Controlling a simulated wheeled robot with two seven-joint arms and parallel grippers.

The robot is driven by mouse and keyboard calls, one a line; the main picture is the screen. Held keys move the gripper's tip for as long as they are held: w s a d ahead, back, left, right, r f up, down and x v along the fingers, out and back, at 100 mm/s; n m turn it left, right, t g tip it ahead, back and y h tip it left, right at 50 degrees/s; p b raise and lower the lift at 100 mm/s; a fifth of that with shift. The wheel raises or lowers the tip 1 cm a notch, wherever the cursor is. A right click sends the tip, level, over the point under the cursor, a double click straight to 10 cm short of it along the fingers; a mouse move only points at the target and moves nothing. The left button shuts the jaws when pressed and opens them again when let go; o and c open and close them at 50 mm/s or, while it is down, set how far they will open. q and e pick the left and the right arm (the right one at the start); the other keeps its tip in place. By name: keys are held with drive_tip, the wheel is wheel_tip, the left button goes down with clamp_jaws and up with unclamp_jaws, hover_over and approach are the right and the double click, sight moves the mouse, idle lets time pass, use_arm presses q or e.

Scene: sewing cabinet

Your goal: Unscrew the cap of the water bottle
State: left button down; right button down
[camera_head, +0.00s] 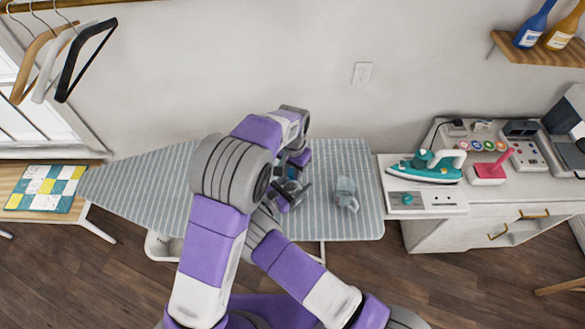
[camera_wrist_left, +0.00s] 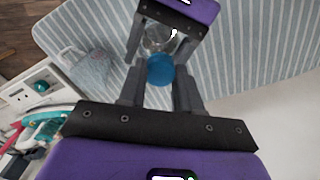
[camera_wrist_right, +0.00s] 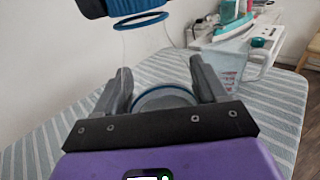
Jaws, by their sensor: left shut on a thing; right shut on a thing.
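The water bottle is clear with blue rings. In the right wrist view the bottle (camera_wrist_right: 160,98) stands between the fingers of my right gripper (camera_wrist_right: 160,85), which is shut on it. Its blue cap (camera_wrist_left: 160,69) shows in the left wrist view between the fingers of my left gripper (camera_wrist_left: 160,88), which is shut on it. In the right wrist view the cap (camera_wrist_right: 135,5) is at the top edge, above a thin blue ring, partly cut off. I cannot tell whether cap and bottle are apart. In the head view my arms hide most of both.
A striped ironing board (camera_head: 135,185) lies below the grippers. A clear jug (camera_head: 346,190) stands on it to the right. A teal iron (camera_head: 425,168) sits on the white cabinet (camera_head: 480,200) farther right. The board's left part is clear.

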use_arm(q)
drive_tip(key=n, duration=3.3)
drive_tip(key=shift+r+n, duration=0.1)
drive_tip(key=shift+n, duration=0.2)
